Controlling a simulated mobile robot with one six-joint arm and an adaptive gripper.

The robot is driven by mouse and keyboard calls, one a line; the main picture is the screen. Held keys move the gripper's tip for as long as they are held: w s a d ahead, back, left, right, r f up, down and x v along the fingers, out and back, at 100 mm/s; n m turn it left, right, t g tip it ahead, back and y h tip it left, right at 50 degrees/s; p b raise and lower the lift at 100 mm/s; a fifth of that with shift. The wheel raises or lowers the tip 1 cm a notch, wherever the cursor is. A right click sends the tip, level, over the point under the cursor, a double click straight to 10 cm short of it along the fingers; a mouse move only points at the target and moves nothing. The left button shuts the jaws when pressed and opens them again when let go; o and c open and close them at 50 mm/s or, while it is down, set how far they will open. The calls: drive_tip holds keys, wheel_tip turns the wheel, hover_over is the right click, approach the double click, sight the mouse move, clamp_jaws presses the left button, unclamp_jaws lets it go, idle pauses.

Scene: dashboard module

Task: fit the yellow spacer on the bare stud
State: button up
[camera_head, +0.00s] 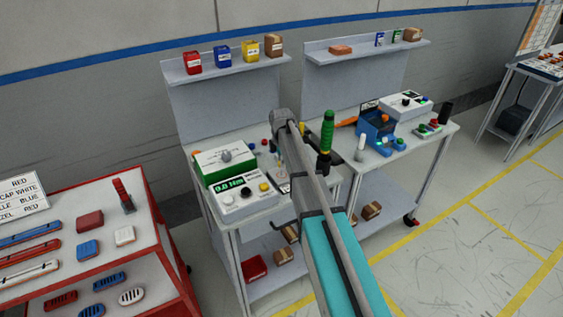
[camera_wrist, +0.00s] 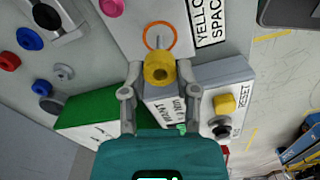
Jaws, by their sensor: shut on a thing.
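A thin grey stud (camera_wrist: 157,42) stands inside an orange ring mark (camera_wrist: 174,40), just above the spacer in the picture. A label (camera_wrist: 208,20) reading "YELLOW SPAC…" lies to its right. The spacer appears beside the stud, not around it; its height over the plate I cannot tell. In the head view my arm reaches over the left bench and hides most of the fingers and the stud.
A green-sided box (camera_head: 225,162) and a meter box (camera_head: 243,198) reading 0.0 stand close by on the bench. Loose blue (camera_wrist: 29,38), red (camera_wrist: 9,61) and grey (camera_wrist: 63,72) round parts lie left in the wrist view. A green-handled tool (camera_head: 327,131) stands upright right of my arm.

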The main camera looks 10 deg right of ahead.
drive_tip(key=shift+f+b, duration=2.35)
idle(0.6)
drive_tip(key=o, duration=0.8)
drive_tip(key=shift+r, duration=0.15)
wheel_tip(320, 180, up, 10)
drive_tip(key=p, duration=1)
drive_tip(key=shift+r+p, duration=0.1)
drive_tip(key=shift+p, duration=0.2)
idle(0.8)
drive_tip(key=s+m, duration=0.6)
drive_tip(key=s, duration=0.3)
drive_tip(key=s+m, duration=0.6)
drive_tip(key=s, duration=0.4)
drive_tip(key=s+m, duration=0.6)
drive_tip(key=s, duration=0.4)
drive_tip(key=shift+a, duration=0.2)
